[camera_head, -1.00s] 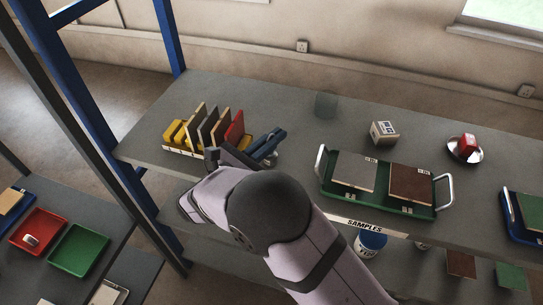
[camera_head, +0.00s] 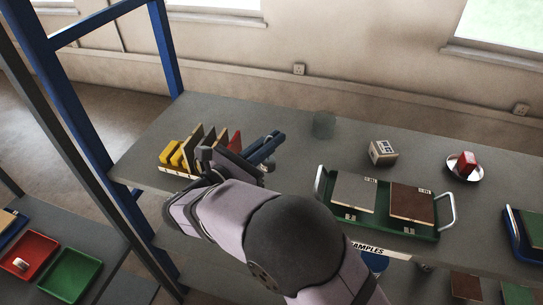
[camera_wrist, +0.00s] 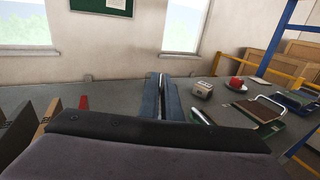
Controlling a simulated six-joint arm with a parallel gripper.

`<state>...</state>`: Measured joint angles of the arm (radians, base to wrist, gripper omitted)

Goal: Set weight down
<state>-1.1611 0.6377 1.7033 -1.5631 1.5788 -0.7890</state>
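My gripper (camera_head: 272,145) is above the grey shelf, just right of the tile rack. Its two blue-grey fingers, also in the wrist view (camera_wrist: 163,88), lie close together with only a narrow gap. I see nothing clearly held between them. No object is plainly marked as the weight. My wrist hides part of the rack.
The rack (camera_head: 178,171) holds several upright tiles. A green tray (camera_head: 370,222) with a grey tile and a brown tile has raised handles. A small pale box (camera_head: 383,152) and a clear greenish block (camera_head: 324,125) stand behind. Bare shelf lies between them.

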